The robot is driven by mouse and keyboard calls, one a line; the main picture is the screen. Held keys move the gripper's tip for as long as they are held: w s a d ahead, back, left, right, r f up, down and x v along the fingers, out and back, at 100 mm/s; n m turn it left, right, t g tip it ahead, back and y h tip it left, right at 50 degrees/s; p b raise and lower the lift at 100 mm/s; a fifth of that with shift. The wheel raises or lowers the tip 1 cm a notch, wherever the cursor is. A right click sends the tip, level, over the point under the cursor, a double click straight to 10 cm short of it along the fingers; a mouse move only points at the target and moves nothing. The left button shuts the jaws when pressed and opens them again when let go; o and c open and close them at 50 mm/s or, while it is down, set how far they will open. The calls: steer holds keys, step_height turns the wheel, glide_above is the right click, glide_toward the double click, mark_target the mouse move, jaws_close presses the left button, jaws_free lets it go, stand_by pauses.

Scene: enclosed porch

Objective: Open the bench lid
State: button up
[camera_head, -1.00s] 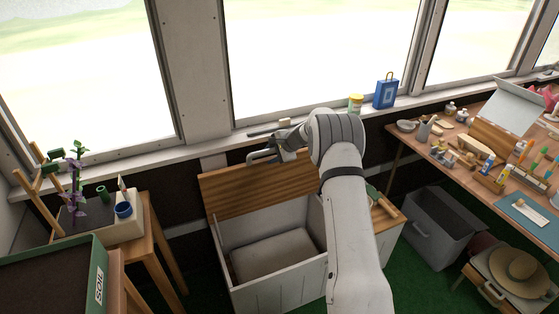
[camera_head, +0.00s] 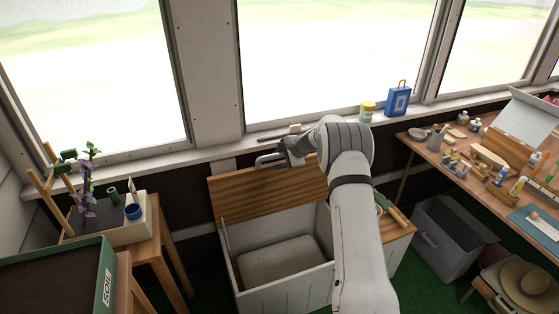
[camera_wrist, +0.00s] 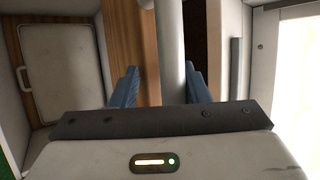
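The bench (camera_head: 282,285) is a white box with a wooden lid (camera_head: 262,194). The lid stands raised at the back, its wooden face toward the room, so the inside shows. A pale, cushion-like block (camera_head: 280,260) lies inside. My gripper (camera_head: 268,160) is at the lid's upper edge, just below the window sill. In the wrist view its two blue fingers (camera_wrist: 161,88) are spread apart, with a pale bar between them that I cannot identify. The lid's wood (camera_wrist: 123,40) shows left of that bar. I cannot tell whether the fingers touch the lid. My arm hides the lid's right part.
A small wooden table (camera_head: 152,236) with a plant and pots stands left, behind a green soil tray (camera_head: 108,272). A grey bin (camera_head: 445,238) and a cluttered workbench (camera_head: 450,160) are right. The sill holds a yellow-lidded jar (camera_head: 367,112) and a blue bag (camera_head: 397,101).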

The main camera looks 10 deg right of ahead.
steer(key=shift+d+r, duration=0.15)
steer(key=b+v, duration=0.1)
steer(key=v, duration=0.6)
steer(key=shift+s, duration=0.2)
steer(key=shift+r, duration=0.15)
steer(key=s+a+r+n+g+h, duration=0.15)
steer(key=s+r, duration=0.25)
steer(key=s, duration=0.4)
steer(key=s+a+r+n, duration=0.2)
steer(key=s+r+n, duration=0.1)
steer(key=s+r, duration=0.3)
steer(key=s+a+r+n+g+h, duration=0.1)
steer(key=s+a+r+n, duration=0.15)
steer(key=s, duration=0.65)
steer(key=s+d+n+g+h, duration=0.1)
steer(key=s+n+h, duration=0.3)
steer(key=s, duration=2.2)
steer(key=d+n, duration=0.1)
steer(key=n, duration=0.2)
steer(key=shift+s+f, duration=0.2)
steer(key=shift+s, duration=0.05)
